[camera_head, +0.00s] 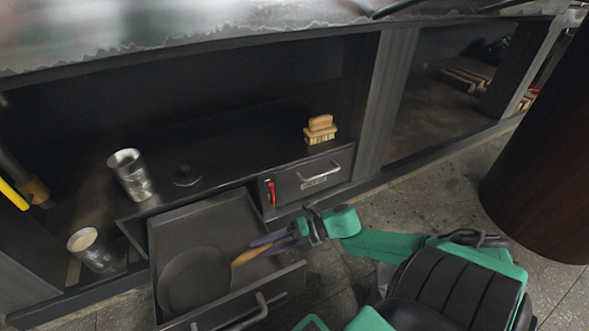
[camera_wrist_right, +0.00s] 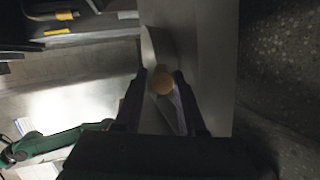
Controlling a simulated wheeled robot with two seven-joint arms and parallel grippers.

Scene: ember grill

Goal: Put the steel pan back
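The steel pan (camera_head: 194,281) is dark and round, with a wooden handle (camera_head: 252,254). It lies in the pulled-out lower drawer (camera_head: 228,218), its handle pointing right and up over the drawer's side. My right gripper (camera_head: 266,245) is at the handle's end, with a finger on each side of it. In the right wrist view, the round handle end (camera_wrist_right: 162,82) sits between the spread fingers of my right gripper (camera_wrist_right: 162,76), with a narrow gap on each side. The pan's body is mostly hidden in that view. My left gripper does not show.
A metal cup (camera_head: 131,175) and a dark lid-like disc (camera_head: 187,175) stand on the shelf behind the drawer. A pale-filled cup (camera_head: 92,250) is at left. A dark brown cylinder (camera_head: 540,160) stands at right.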

